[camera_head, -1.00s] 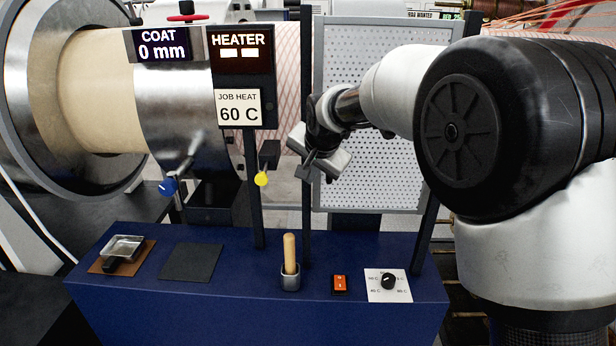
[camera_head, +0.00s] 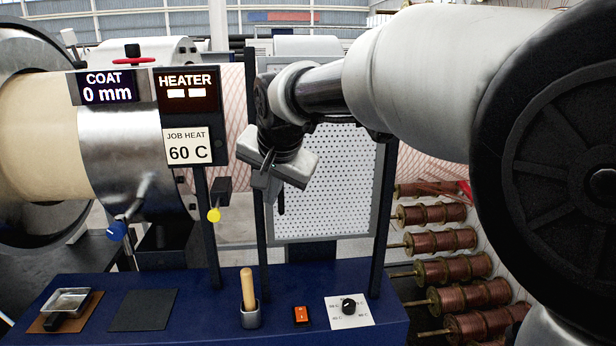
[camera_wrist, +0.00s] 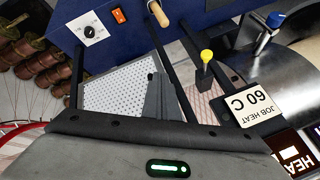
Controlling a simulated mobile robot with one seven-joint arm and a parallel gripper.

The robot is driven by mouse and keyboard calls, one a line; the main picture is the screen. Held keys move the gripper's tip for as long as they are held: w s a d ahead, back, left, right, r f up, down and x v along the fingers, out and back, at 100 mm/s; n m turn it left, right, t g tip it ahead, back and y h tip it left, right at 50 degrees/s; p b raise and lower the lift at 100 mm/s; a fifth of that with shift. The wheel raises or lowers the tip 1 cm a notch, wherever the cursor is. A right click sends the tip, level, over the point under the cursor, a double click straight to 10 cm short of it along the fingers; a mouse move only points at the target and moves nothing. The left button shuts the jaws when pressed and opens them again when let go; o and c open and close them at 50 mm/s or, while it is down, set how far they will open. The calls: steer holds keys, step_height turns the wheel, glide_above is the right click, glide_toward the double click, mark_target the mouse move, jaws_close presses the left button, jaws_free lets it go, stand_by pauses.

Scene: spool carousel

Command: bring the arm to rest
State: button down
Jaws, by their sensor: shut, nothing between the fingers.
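My gripper (camera_head: 269,190) hangs in front of the white perforated panel (camera_head: 335,195), above the blue bench, with its fingers pointing down. Its fingers are shut with nothing between them, and it touches nothing that I can see. In the wrist view the dark fingers (camera_wrist: 163,98) show together against the perforated panel (camera_wrist: 118,90). My arm reaches in from the right side of the head view and hides part of the background.
The blue bench (camera_head: 190,290) carries a wooden-handled tool (camera_head: 248,287) in a cup, an orange switch (camera_head: 301,315), a dial (camera_head: 348,307) and a metal tray (camera_head: 67,301). The heater display (camera_head: 188,90) and yellow-knobbed lever (camera_head: 214,214) stand left of my gripper. Copper spools (camera_head: 440,241) stand at right.

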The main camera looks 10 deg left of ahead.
steer(key=s+d+r+h, duration=0.1)
steer(key=s+d, duration=0.5)
steer(key=d, duration=0.7)
steer(key=s+d+f+n, duration=0.1)
steer(key=s+d+f, duration=0.1)
steer(key=s+d, duration=0.3)
steer(key=s+d+f+n+h, duration=0.1)
steer(key=s+d+f, duration=0.2)
steer(key=s+d, duration=0.2)
steer(key=s+d+f+n+g+h, duration=0.1)
steer(key=s+d+f, duration=0.2)
steer(key=s, duration=0.7)
steer(key=shift+d+f, duration=0.15)
steer(key=shift+d, duration=0.95)
